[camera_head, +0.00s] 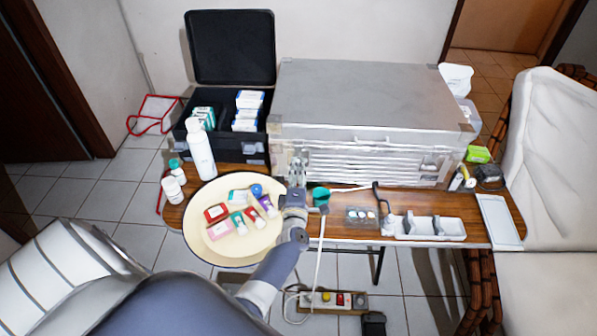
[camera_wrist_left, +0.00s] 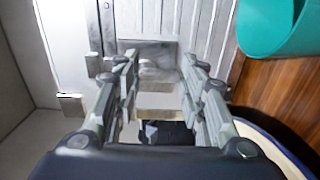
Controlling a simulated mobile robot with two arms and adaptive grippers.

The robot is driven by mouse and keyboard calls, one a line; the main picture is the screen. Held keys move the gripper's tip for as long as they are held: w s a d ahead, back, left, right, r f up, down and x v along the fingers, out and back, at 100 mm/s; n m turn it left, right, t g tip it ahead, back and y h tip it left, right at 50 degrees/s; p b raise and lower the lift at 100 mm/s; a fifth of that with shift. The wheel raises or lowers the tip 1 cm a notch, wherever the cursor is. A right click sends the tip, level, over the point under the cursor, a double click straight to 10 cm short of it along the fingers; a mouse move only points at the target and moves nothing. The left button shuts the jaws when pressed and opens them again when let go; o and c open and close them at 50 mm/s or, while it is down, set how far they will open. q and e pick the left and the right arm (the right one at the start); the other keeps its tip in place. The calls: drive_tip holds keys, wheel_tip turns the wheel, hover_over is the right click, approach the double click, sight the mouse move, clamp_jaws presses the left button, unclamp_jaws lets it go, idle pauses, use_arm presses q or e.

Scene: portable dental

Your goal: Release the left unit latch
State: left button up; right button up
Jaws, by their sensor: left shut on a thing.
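The unit is a large silver metal case (camera_head: 365,95) with a slatted front, standing on the wooden table. Its left latch (camera_wrist_left: 147,55) is a metal plate on the case front, in the middle of the left wrist view. My left gripper (camera_head: 297,170) is at the lower left of the case front. In the left wrist view, its two fingers (camera_wrist_left: 160,62) stand on either side of the latch and are shut on it. The fingers partly cover the latch in the head view. My right gripper is in neither view.
A teal cup (camera_head: 320,196) stands close to the right of my left gripper, also in the left wrist view (camera_wrist_left: 278,28). A round cream tray (camera_head: 230,255) with small packets lies to its left. A white bottle (camera_head: 200,152) and an open black case (camera_head: 228,50) stand behind.

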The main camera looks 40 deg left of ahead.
use_arm(q)
drive_tip(key=o, duration=1.1)
drive_tip(key=shift+c, duration=0.2)
drive_tip(key=v, duration=1.2)
